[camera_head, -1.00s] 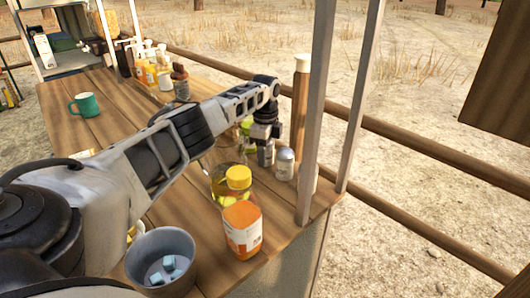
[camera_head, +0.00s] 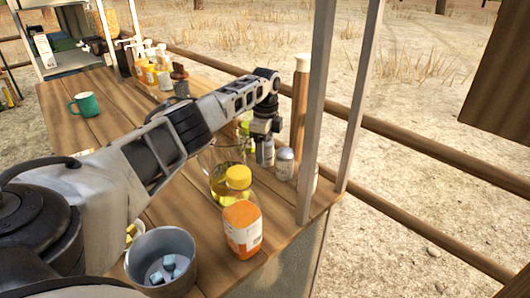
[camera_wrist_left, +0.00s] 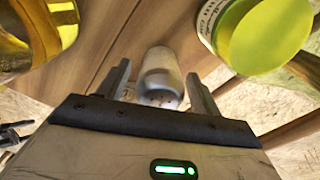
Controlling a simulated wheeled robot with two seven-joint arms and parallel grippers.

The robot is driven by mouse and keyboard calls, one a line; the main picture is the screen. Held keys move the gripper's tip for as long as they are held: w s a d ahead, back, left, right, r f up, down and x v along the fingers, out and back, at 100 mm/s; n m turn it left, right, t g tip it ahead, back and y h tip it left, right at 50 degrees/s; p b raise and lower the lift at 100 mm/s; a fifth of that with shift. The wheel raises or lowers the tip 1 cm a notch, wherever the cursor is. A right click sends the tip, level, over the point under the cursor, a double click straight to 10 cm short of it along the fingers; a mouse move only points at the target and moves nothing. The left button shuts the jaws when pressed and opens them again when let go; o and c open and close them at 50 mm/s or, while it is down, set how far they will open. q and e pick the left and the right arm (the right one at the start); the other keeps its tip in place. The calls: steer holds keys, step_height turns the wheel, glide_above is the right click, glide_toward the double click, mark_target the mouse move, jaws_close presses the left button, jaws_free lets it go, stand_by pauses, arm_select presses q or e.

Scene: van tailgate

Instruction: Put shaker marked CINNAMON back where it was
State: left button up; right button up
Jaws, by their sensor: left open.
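In the left wrist view a pale shaker (camera_wrist_left: 160,72) with a perforated cap stands between the spread fingers of my left gripper (camera_wrist_left: 160,88). A gap shows beside it, and no label can be read. In the head view my left gripper (camera_head: 265,145) points down at the far right part of the wooden counter, over a shaker (camera_head: 266,156) that it partly covers. A second grey-capped shaker (camera_head: 284,164) stands just to the right. I cannot read CINNAMON on either. My right gripper is out of view.
A green-lidded jar (camera_wrist_left: 265,35) is close to the gripper. A tall wooden cylinder (camera_head: 300,110) and posts stand right. A teal mug (camera_head: 86,104) is far left.

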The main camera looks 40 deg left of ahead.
arm_select(q)
step_height(320, 180, up, 10)
steer(key=shift+r, duration=0.1)
stand_by(0.6)
